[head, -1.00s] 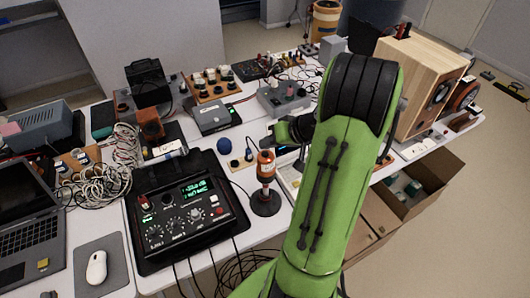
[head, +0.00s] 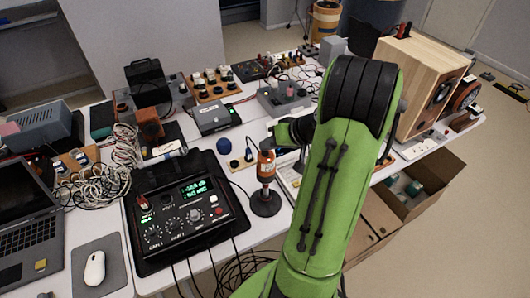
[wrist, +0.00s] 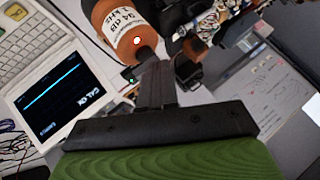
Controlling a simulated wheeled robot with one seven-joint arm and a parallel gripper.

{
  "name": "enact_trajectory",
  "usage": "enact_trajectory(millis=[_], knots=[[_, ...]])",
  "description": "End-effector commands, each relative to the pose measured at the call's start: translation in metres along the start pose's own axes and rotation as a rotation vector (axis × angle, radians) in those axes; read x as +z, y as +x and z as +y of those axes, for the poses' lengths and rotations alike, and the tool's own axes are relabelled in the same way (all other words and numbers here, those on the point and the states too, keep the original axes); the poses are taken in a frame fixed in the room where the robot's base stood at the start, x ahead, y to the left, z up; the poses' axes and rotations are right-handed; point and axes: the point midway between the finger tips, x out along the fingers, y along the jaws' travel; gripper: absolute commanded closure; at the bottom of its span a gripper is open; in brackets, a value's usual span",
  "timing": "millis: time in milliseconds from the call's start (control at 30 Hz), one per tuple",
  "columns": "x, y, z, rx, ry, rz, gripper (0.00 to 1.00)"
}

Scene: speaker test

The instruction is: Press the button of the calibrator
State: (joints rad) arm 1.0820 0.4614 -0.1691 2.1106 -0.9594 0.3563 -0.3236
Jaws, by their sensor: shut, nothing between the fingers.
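The calibrator (head: 266,168) is an orange cylinder with a white label, upright on a round black stand in the head view. In the wrist view the calibrator (wrist: 112,22) is at the top, its label reading 94 dB, 1 kHz. Its small round button (wrist: 137,40) glows red and white. My gripper (wrist: 153,70) is shut and empty, its dark fingertips just below the calibrator in that picture. In the head view my gripper (head: 272,140) is close by the calibrator's top, partly hidden by my arm. I cannot tell whether it touches the button.
A screen (wrist: 60,95) shows a cyan line and the words CAL OK. A black control box (head: 185,215) with a lit green display stands front left of the calibrator. Cables and devices crowd the table.

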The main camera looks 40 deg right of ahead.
Motion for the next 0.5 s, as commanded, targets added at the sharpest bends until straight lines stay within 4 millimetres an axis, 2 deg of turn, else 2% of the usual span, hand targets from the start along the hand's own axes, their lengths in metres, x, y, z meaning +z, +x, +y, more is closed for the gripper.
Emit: enact_trajectory(millis=[500], knots=[[0.0034, 0.0046, 0.0033, 0.0, 0.0, 0.0, 1.0]])
